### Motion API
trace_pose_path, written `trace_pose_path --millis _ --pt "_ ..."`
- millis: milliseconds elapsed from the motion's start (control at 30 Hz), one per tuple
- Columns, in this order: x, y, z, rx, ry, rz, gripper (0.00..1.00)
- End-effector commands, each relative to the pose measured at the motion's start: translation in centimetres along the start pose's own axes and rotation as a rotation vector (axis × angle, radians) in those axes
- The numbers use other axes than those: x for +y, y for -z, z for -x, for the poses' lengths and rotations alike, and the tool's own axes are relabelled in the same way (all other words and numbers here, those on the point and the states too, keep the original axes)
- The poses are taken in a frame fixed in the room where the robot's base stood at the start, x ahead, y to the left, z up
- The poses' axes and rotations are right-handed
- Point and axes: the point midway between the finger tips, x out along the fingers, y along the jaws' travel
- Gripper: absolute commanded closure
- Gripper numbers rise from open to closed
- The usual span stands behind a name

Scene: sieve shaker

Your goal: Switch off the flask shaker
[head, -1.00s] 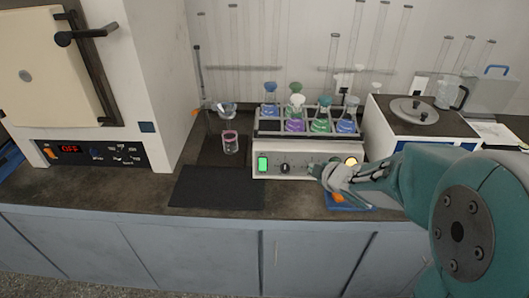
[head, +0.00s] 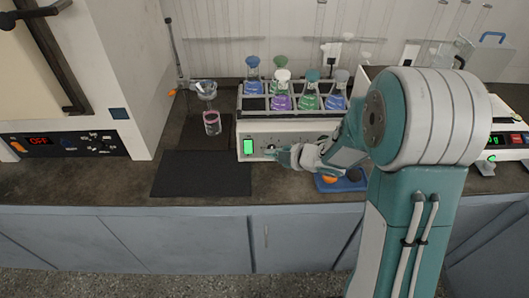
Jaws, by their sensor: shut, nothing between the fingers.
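The flask shaker (head: 290,128) is a white box on the bench with a rack of coloured flasks on top. Its green switch (head: 248,147) is lit at the left end of the front panel. A dark knob is just right of the switch, partly hidden by my gripper. My gripper (head: 272,153) is shut and empty. Its tips are in front of the panel by the knob, a little right of the green switch. I cannot tell whether they touch the panel. My arm hides the panel's right end.
A black mat (head: 203,174) lies left of the shaker, with a pink-filled beaker (head: 212,123) under a funnel behind it. An oven (head: 70,143) showing OFF stands at left. A blue tray (head: 345,184) lies below my wrist. A device with a green display (head: 493,158) is at right.

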Motion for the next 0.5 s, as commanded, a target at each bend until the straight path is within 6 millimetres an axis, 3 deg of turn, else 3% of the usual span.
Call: trace_pose_path --millis 433,500 --pt "-0.1 0.1 -8.6 0.002 0.003 0.001 1.00" --pt "-0.1 -0.9 -9.2 -0.001 0.001 -0.001 1.00"
